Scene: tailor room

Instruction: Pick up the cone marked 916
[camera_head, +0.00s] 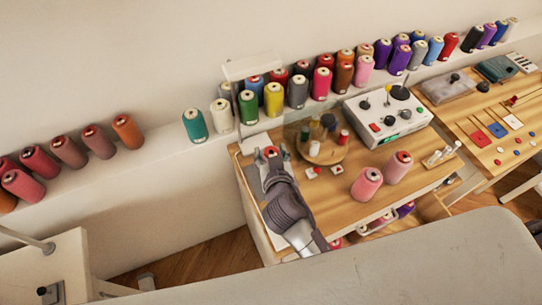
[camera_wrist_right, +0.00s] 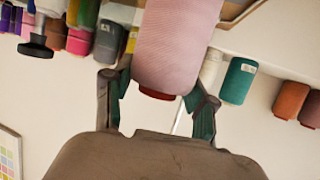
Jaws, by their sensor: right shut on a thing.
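My right gripper (camera_head: 271,166) is above the left end of the wooden table, with its arm coming up from below. In the right wrist view its two fingers (camera_wrist_right: 160,97) are shut on a pale pink thread cone (camera_wrist_right: 178,45) with a red end. In the head view this cone is mostly hidden, and only a small reddish end (camera_head: 271,152) shows at the fingertips. No marking 916 can be read on any cone. Two pink cones (camera_head: 366,184) (camera_head: 398,167) stand on the table to the right of the gripper. My left gripper is not in view.
A white ledge (camera_head: 165,148) along the wall bears many coloured cones, among them a teal one (camera_head: 194,126) and a green one (camera_head: 248,107). A round wooden stand (camera_head: 322,153) and a white control box (camera_head: 388,122) are on the table (camera_head: 335,192).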

